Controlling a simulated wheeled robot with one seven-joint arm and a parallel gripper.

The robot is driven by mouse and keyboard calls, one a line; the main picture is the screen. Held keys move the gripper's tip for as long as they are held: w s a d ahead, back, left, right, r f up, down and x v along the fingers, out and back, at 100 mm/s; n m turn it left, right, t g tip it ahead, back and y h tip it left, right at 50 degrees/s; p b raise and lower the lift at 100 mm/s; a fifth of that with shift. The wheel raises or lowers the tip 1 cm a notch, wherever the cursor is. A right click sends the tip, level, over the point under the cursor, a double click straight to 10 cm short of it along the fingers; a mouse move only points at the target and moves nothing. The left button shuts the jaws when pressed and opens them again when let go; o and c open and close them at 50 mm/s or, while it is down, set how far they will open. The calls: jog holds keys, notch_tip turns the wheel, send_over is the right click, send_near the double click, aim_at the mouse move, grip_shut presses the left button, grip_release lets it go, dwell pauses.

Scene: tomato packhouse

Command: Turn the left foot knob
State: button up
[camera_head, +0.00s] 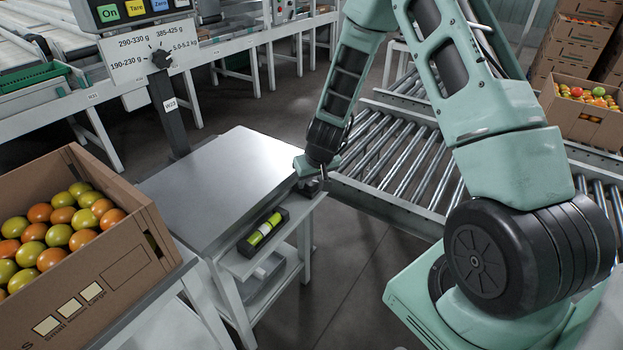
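A weighing scale with a flat steel plate (232,180) stands on a small grey table. A black spirit level with a yellow-green vial (263,231) lies on the ledge at the front of the plate. My gripper (317,182) points down at the right corner of the plate, close to the ledge's right end. A small dark part shows under the fingers, but I cannot tell whether it is a foot knob or part of the gripper. The fingers are too small and hidden to show their opening. No left foot knob can be clearly made out.
A carton of tomatoes (120,262) stands close at the left. The scale's post carries a weight-range dial (160,58) and a button panel (140,10). A roller conveyor (395,150) runs behind my arm. Open floor lies right of the table.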

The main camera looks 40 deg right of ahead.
jog(key=shift+a+r+m+p, duration=0.1)
jog(key=shift+m+p, duration=0.4)
jog(key=shift+p, duration=0.1)
jog(key=shift+h, duration=0.3)
jog(key=o, duration=1)
jog(key=p+v, duration=0.5)
jog(key=v, duration=1.2)
jog(key=shift+w+r, duration=0.15)
jog(key=shift+r, duration=0.05)
